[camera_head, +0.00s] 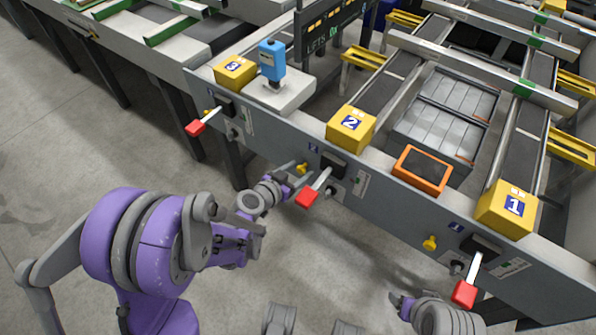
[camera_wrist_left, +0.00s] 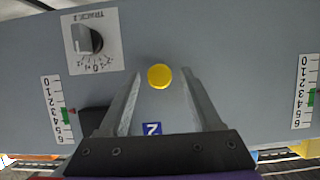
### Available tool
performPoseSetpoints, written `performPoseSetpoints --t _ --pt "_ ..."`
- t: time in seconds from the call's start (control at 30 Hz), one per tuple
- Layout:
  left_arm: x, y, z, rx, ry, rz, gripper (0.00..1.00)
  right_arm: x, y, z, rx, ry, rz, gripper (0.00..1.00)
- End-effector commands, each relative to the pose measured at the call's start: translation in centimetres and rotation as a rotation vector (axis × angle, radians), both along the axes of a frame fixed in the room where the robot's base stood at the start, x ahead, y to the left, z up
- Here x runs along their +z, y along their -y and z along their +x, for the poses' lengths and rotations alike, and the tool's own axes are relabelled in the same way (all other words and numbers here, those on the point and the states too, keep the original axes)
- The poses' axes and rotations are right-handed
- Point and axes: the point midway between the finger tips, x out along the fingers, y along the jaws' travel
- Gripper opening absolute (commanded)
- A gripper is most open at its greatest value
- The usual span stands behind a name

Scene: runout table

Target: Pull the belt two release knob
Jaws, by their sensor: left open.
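The yellow belt two release knob (camera_head: 302,168) sits on the grey front panel, left of the black lever block for belt 2. My left gripper (camera_head: 294,183) is at the panel just below the knob. In the left wrist view the round knob (camera_wrist_left: 160,77) shows between the two open fingertips (camera_wrist_left: 161,73), with a gap on each side. I cannot tell how far the tips reach along it. A blue label "2" (camera_wrist_left: 152,129) shows upside down between the fingers. My right gripper (camera_head: 404,306) is low at the right, partly hidden, its opening unclear.
A red-tipped lever (camera_head: 308,196) sticks out just right of my left gripper. Another yellow knob (camera_head: 430,243) and red lever (camera_head: 465,292) belong to belt 1. A third red lever (camera_head: 196,127) is at left. A dial (camera_wrist_left: 88,38) sits beside the knob. Floor in front is clear.

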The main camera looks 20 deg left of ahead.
Motion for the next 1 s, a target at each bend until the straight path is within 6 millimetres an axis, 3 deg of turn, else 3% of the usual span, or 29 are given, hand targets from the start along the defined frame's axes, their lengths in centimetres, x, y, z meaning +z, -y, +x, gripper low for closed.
performPoseSetpoints --t 0.17,0.53,1.0 --pt "0.02 0.01 0.00 0.000 0.000 0.000 0.65 0.02 0.00 0.00 0.000 0.000 0.000 0.65" --pt "0.02 0.00 -0.03 0.000 0.000 0.000 0.01 0.02 0.00 -0.01 0.000 0.000 0.000 0.65" --pt "0.02 0.00 -0.03 0.000 0.000 0.000 0.00 0.02 0.00 -0.01 0.000 0.000 0.000 0.65"
